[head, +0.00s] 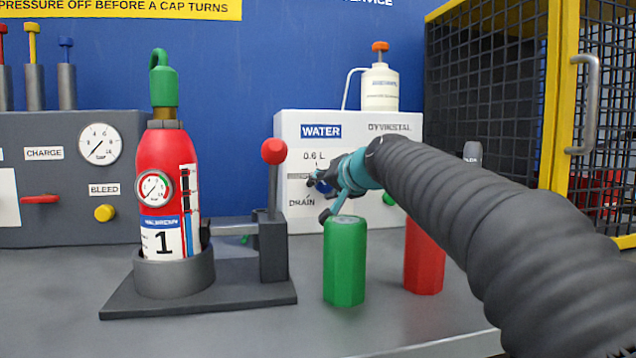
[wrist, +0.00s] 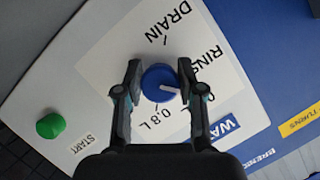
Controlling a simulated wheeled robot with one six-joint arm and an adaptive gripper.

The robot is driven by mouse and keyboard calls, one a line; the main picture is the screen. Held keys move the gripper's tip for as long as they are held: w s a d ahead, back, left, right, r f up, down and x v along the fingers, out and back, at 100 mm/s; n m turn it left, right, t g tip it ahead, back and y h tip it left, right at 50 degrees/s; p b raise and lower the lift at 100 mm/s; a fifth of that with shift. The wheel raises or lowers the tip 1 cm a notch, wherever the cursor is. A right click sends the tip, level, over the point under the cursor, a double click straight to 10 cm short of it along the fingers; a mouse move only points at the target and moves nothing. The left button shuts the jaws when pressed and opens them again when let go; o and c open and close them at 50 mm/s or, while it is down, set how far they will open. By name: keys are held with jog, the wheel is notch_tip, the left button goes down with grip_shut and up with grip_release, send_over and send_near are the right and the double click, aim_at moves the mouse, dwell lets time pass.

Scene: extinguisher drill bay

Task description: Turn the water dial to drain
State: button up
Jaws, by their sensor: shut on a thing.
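The water dial (wrist: 159,88) is a round blue knob on a white panel, between my two fingertips in the wrist view. Its white pointer mark aims right and slightly down, toward a label partly hidden by my right finger, below RINSE. The DRAIN label (wrist: 168,22) is above the dial in the wrist view. My gripper (wrist: 161,76) is shut on the dial. In the head view my gripper (head: 320,186) is at the front of the white WATER unit (head: 350,125), and hides the dial.
A green START button (wrist: 50,125) is on the same panel. A red extinguisher (head: 165,150) stands in a dark holder with a red-knobbed lever (head: 273,152). A green cylinder (head: 344,265) and a red one (head: 423,260) stand below my arm. A yellow-framed mesh cage (head: 555,110) is at right.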

jog(key=r+n+h+p, duration=0.1)
jog(key=n+p, duration=0.1)
jog(key=shift+d+n+h, duration=0.1)
jog(key=shift+n+h, duration=0.2)
jog(key=shift+h, duration=0.1)
jog(key=n+h, duration=0.1)
jog(key=n, duration=0.1)
jog(key=shift+n+t+h+p, duration=0.3)
jog(key=shift+p, duration=0.05)
jog(key=n+h+b, duration=0.2)
jog(key=n, duration=0.1)
jog(key=shift+f+t, duration=0.3)
jog(key=shift+t, duration=0.1)
jog(key=shift+s+r+n+t+h+b, duration=0.1)
jog(key=shift+n+t+h+b, duration=0.55)
jog(key=shift+n+b, duration=0.85)
jog(key=shift+h, duration=0.25)
jog(key=o, duration=1.1)
jog(key=shift+s+a, duration=0.1)
jog(key=shift+a, duration=0.15)
jog(key=shift+o, duration=0.2)
jog(key=shift+d, duration=0.2)
